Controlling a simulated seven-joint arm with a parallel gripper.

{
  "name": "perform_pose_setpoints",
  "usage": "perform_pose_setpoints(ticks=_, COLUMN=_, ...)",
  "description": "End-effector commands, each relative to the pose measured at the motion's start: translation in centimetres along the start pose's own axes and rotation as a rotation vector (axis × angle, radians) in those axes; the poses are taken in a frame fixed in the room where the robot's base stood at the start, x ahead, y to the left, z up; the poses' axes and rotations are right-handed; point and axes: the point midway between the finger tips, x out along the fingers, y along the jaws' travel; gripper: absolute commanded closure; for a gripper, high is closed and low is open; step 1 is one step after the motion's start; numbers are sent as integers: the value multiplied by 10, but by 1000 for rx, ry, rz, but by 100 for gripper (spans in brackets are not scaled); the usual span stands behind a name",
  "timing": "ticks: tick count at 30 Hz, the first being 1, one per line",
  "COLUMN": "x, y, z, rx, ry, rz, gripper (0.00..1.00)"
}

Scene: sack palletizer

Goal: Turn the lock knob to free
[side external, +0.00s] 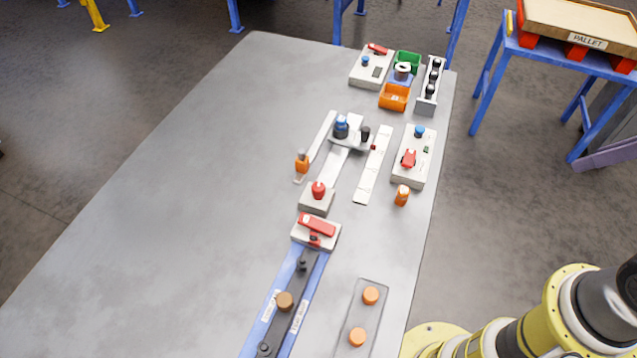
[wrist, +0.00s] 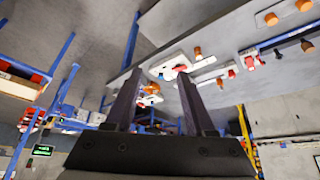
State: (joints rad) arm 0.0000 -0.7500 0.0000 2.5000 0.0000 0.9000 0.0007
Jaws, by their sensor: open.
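No label in view marks which knob is the lock knob. In the side external view, a blue knob (side external: 420,131) and a red lever piece (side external: 408,158) sit on a pale box (side external: 413,171) at the table's right side. Another blue knob (side external: 341,127) stands on the pale slide assembly, and a red knob (side external: 319,188) stands on a small block. My gripper (wrist: 158,74) shows in the wrist view, open with its two dark fingers apart and nothing between them. It appears well away from the fixtures. It is outside the side external view.
A pale box with a red handle (side external: 316,226) heads a blue rail (side external: 270,317). An orange post (side external: 402,195) and a grey plate with orange pucks (side external: 371,295) stand near the right edge. The table's left is clear.

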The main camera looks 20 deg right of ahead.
Motion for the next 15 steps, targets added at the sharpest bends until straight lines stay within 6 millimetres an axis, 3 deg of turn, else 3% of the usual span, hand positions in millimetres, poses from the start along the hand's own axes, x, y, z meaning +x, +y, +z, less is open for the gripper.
perform_pose_setpoints(ticks=5, x=-6, y=0, z=-2, rx=82, ry=-6, rz=0, gripper=36)
perform_pose_setpoints(ticks=9, x=-27, y=-1, z=-37, rx=181, ry=18, rz=-5, gripper=36)
perform_pose_setpoints(ticks=15, x=-40, y=-17, z=-103, rx=263, ry=-24, rz=-30, gripper=36)
